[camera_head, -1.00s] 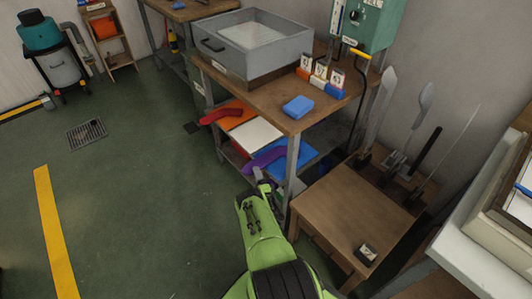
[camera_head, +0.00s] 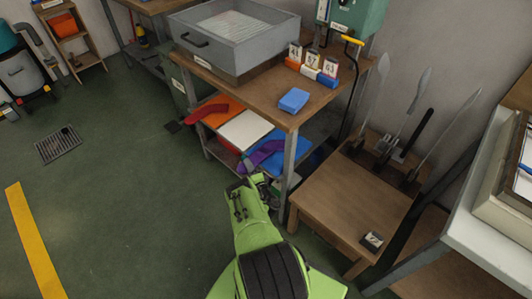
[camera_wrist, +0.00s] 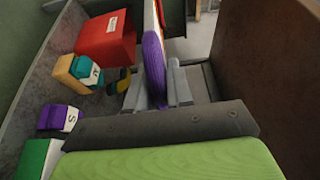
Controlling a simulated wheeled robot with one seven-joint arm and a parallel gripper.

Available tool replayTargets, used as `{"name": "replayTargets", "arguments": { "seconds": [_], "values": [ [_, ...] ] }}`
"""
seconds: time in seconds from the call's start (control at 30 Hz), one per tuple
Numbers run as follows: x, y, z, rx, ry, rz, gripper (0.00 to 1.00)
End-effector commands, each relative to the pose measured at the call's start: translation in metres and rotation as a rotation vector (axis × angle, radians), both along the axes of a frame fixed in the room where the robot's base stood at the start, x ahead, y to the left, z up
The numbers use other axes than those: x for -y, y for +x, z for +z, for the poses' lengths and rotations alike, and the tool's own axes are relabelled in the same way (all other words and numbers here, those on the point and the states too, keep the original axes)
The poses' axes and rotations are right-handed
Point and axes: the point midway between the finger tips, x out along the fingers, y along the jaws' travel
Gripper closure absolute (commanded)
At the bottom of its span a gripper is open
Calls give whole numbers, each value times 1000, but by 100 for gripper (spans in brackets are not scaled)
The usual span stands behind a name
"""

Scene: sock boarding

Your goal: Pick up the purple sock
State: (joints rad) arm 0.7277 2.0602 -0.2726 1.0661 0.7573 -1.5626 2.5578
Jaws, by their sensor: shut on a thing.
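The purple sock (camera_head: 264,153) is at the lower shelf of the workbench, over the blue mat (camera_head: 292,158). My gripper (camera_head: 257,178) reaches in from the front, beside the table leg. In the wrist view the purple sock (camera_wrist: 154,68) stands as a narrow upright strip between the fingers of my gripper (camera_wrist: 158,93), which are shut on it. The sock's far end is hidden in the wrist view.
A red sock (camera_head: 206,110) lies on an orange mat beside a white mat (camera_head: 246,130). The wrist view shows a red box (camera_wrist: 105,38) and several small blocks on a lower surface.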

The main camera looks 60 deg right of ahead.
Motion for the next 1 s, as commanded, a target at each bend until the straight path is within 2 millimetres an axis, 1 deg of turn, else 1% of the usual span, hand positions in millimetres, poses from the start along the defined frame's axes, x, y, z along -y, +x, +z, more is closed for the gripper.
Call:
{"name": "replayTargets", "arguments": {
  "seconds": [0.17, 0.27, 0.37, 0.5, 0.63, 0.73, 1.0],
  "values": [
    [0, 0, 1, 1, -1, 0, 96],
    [0, 0, 11, 1, -1, 0, 97],
    [1, 1, 34, 1, 0, -1, 97],
    [1, 1, 72, 1, -1, 0, 97],
    [1, 1, 95, 1, -1, 1, 97],
    [0, 0, 101, -1, 0, 0, 97],
    [0, 0, 100, 0, 0, 1, 97]
  ]
}}
